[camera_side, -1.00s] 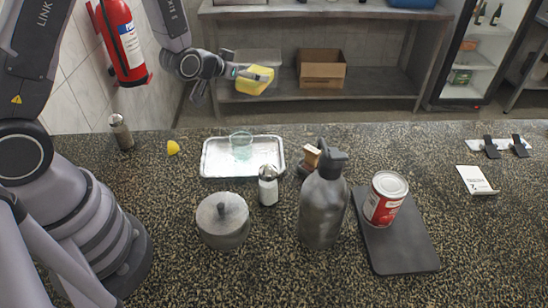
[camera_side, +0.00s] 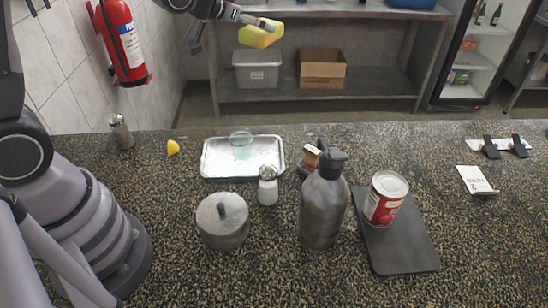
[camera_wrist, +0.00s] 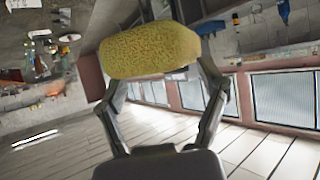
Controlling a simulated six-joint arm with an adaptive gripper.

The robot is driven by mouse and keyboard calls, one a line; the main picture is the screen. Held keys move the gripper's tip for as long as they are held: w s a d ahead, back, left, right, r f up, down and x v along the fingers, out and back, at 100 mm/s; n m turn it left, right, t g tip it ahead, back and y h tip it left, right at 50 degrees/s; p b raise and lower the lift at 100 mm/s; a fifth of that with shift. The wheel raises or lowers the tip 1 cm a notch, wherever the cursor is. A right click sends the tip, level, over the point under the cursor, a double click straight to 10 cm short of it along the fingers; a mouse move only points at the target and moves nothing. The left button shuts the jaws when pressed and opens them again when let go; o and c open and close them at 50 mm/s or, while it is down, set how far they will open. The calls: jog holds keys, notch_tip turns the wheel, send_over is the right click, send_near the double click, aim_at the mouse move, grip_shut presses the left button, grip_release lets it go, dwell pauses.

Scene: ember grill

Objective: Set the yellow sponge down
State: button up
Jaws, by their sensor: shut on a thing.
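The yellow sponge (camera_side: 261,33) is held up in the air at the top of the side view, well above the counter and in front of the back shelf. My gripper (camera_side: 262,27) is shut on it. In the wrist view the sponge (camera_wrist: 152,50) fills the space between the two fingers of my gripper (camera_wrist: 158,72). The sponge touches nothing else that I can see.
On the counter (camera_side: 120,170) are a metal tray (camera_side: 215,172) with a clear glass (camera_side: 241,144), a shaker (camera_side: 268,187), a lidded pot (camera_side: 223,222), a grey bottle (camera_side: 324,205), a can (camera_side: 385,198) on a dark board (camera_side: 405,250), and a lemon piece (camera_side: 173,148). The right front counter is clear.

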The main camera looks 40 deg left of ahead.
jog(key=s+d+r+m+g+h, duration=0.25)
jog(key=d+m+h, duration=0.25)
jog(key=d, duration=0.5)
jog(key=s+d+r+m+g+h, duration=0.1)
jog(key=d+m+g+h, duration=0.3)
jog(key=d, duration=0.6)
jog(key=s+d+f+m+g, duration=0.1)
jog(key=s+d+m+g, duration=0.3)
jog(key=s+m+g, duration=0.45)
jog(key=s+d+f+m+g, duration=0.25)
jog(key=s+m+g, duration=0.3)
jog(key=s, duration=0.55)
jog(key=s+a+m+g+y, duration=0.3)
jog(key=s+a+m+y, duration=0.1)
jog(key=s+m, duration=0.2)
jog(key=shift+d+f, duration=0.1)
jog(key=shift+f, duration=15.5)
jog(key=shift+f, duration=0.5)
